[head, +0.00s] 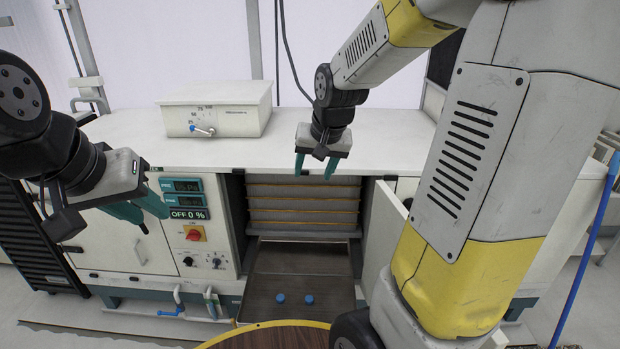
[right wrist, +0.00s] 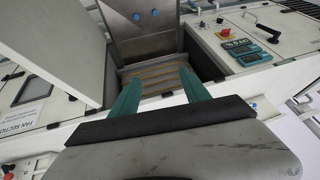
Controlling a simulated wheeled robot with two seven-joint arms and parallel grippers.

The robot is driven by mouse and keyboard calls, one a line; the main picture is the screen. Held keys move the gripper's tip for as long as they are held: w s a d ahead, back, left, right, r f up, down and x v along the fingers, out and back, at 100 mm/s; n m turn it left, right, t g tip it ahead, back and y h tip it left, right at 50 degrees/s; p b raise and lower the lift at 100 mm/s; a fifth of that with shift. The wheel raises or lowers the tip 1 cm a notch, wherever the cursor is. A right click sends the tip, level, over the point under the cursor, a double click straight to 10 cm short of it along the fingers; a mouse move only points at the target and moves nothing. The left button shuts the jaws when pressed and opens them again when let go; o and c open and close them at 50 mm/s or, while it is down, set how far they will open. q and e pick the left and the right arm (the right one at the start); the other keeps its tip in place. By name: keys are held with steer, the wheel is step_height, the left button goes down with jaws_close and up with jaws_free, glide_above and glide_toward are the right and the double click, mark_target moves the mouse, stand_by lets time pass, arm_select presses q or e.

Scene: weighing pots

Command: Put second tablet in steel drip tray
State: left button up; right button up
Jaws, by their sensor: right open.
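Two small blue tablets, the left one (head: 280,298) and the right one (head: 308,299), lie side by side and apart on the steel drip tray (head: 262,270), which sticks out below the open chamber. The tablets also show in the right wrist view (right wrist: 137,17) (right wrist: 155,12), on the tray (right wrist: 150,42). My right gripper (head: 316,170) is open and empty, above the cabinet's front edge and well above the tray; its fingers show in the right wrist view (right wrist: 160,78). My left gripper (head: 151,218) has its fingers apart with nothing between them, in front of the cabinet's left part.
The open chamber (head: 303,205) holds stacked shelves, with an open door (head: 383,235) on its right. A control panel (head: 190,215) is on its left. A white box (head: 215,110) stands on the worktop (head: 390,140). A round brown table (head: 270,337) is in front.

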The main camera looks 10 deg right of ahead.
steer(key=s+a+r+n, duration=0.1)
steer(key=s+r, duration=0.2)
steer(key=s, duration=0.6)
steer(key=s+a+r+n+y, duration=0.1)
steer(key=s+r, duration=0.3)
steer(key=s, duration=0.5)
steer(key=shift+s+a+n+t, duration=0.2)
steer(key=shift+a+n+t, duration=0.2)
steer(key=shift+a+n, duration=0.1)
